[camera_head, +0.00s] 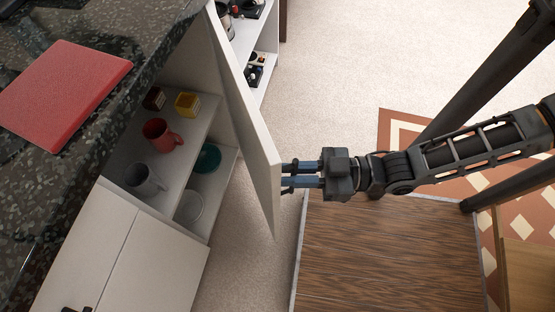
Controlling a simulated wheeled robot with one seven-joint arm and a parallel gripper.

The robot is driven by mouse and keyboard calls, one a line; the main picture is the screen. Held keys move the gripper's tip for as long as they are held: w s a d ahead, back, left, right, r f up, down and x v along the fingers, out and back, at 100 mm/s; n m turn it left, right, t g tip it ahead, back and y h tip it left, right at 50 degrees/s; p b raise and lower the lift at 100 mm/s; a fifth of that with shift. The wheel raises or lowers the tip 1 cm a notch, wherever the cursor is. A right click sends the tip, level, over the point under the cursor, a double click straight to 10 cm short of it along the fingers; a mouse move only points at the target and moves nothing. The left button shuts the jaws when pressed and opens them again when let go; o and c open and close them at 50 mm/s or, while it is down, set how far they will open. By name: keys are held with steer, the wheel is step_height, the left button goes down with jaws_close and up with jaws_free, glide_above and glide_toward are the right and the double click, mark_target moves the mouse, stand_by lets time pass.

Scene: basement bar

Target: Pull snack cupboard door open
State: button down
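The snack cupboard door (246,110) is a white panel that stands swung out from the counter, with the cupboard interior showing behind it. My gripper (285,176) is at the outer face of the door, near its free edge. Its two blue-grey fingers point left and their tips reach the door. The handle is hidden or too small to make out, so I cannot tell whether the fingers hold it. Inside, the white shelf (178,150) carries a red mug (160,136), a grey mug (143,179), a yellow box (187,103) and a dark brown box (154,98).
A teal dish (207,158) and a white dish (190,208) sit lower inside. The dark stone counter (120,25) holds a red board (66,92). A closed white door (92,240) is at lower left. A wooden surface (385,255) lies below my arm. Carpet is clear beyond.

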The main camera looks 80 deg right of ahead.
steer(key=shift+s+d+n+y, duration=0.4)
steer(key=shift+s+d+y, duration=0.2)
steer(key=shift+s+d, duration=0.45)
steer(key=shift+s+a, duration=0.1)
steer(key=c, duration=1.3)
jaws_free()
steer(key=shift+v, duration=3.9)
steer(key=shift+r, duration=0.1)
